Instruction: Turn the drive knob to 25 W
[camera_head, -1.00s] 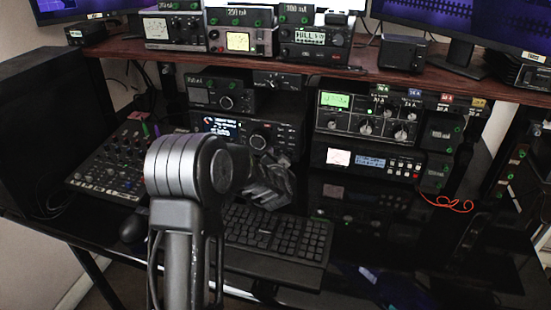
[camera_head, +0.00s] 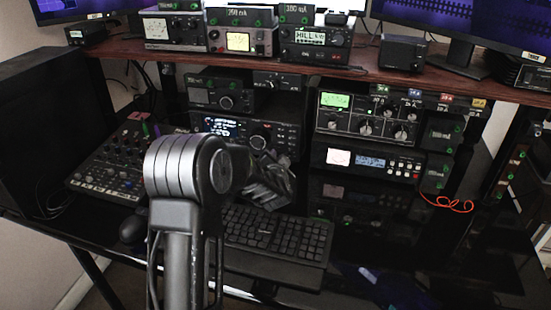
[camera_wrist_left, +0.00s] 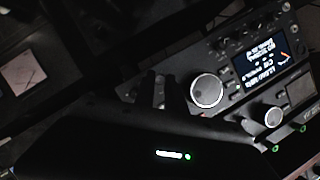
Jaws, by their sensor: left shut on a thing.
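The black radio (camera_head: 207,124) stands under the wooden shelf, with a lit screen and a large round dial (camera_head: 258,142). In the left wrist view, its screen (camera_wrist_left: 268,61) appears upside down, near the large dial (camera_wrist_left: 207,90) and a smaller radio's knob (camera_wrist_left: 273,117). My left gripper (camera_head: 268,183) reaches the radio's front just right of and below the large dial. In the left wrist view, its dark fingers (camera_wrist_left: 170,94) are shut on a small knob beside that dial, taken as the drive knob. The fingers hide that knob, and its setting cannot be read. My right gripper is not in view.
A keyboard (camera_head: 275,235) lies close below my left gripper. A mixer (camera_head: 108,168) stands to the left. More radios, including a tuner with a green meter (camera_head: 335,100), stand to the right. The shelf edge (camera_head: 330,74) runs above.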

